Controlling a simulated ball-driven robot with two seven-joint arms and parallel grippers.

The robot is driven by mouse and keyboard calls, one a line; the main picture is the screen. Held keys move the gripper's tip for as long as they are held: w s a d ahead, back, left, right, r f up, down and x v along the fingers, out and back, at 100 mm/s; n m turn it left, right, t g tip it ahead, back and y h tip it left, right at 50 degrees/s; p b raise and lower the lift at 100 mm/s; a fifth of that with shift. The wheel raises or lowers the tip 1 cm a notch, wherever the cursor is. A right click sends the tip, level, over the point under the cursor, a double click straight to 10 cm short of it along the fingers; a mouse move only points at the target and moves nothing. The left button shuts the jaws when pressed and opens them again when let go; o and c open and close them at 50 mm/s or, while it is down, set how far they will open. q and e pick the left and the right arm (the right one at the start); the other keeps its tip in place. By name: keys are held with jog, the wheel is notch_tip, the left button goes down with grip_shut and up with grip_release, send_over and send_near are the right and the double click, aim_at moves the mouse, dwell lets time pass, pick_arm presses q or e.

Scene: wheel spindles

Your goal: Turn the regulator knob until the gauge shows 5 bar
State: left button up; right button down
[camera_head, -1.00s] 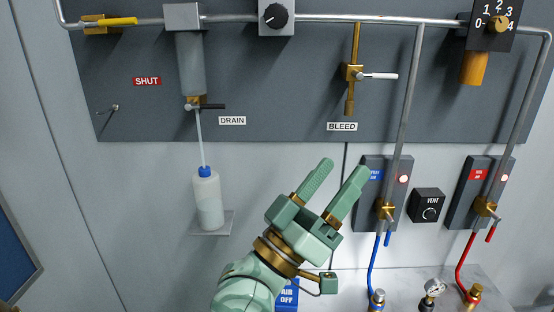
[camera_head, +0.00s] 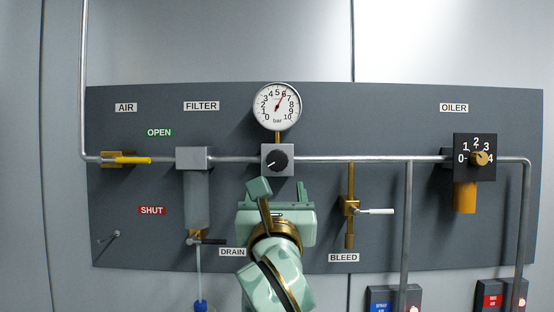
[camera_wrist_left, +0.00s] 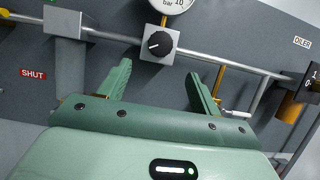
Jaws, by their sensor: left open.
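The regulator knob (camera_head: 277,160) is a round black knob with a white mark on a grey square block in the pipe; its mark points to the lower left. It also shows in the left wrist view (camera_wrist_left: 158,44). The round white gauge (camera_head: 277,106) stands above it, its red needle pointing near 6 bar. My left gripper (camera_head: 281,190) is open and empty just below the knob in the picture. In the left wrist view its spread fingers (camera_wrist_left: 157,72) lie either side of and below the knob, apart from it. The gauge is mostly cut off there. My right gripper is out of view.
The horizontal pipe (camera_head: 345,159) runs across the panel at knob height. The filter (camera_head: 196,188) and yellow-handled air valve (camera_head: 131,160) are left of the knob. The bleed valve (camera_head: 350,207) and oiler (camera_head: 475,158) are to the right.

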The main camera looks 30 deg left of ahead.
aim_at(277, 165)
pick_arm(q)
jog(key=p+x, duration=0.3)
jog(key=x, duration=0.6)
jog(key=shift+r, duration=0.15)
jog(key=shift+w+a, duration=0.25)
jog(key=shift+w, duration=0.2)
jog(key=c, duration=1)
